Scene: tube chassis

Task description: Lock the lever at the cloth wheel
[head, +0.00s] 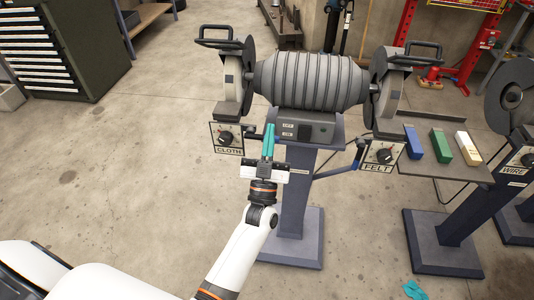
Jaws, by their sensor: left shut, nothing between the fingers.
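The cloth wheel (235,68) is at the left end of the bench grinder (310,80), behind its guard. Below it hangs a panel marked CLOTH (228,138) with a black knob (225,137). A short dark blue lever (256,137) shows between this panel and the pedestal. It is partly hidden by my left gripper (269,128). The gripper's teal fingers are together, pointing up the picture in front of the pedestal head, with nothing between them. Whether they touch the lever I cannot tell.
A FELT panel (379,154) and another blue lever (359,153) are at the right. A shelf (463,172) holds blue, green and cream blocks. The pedestal (297,195) stands behind my left arm. The left floor is clear.

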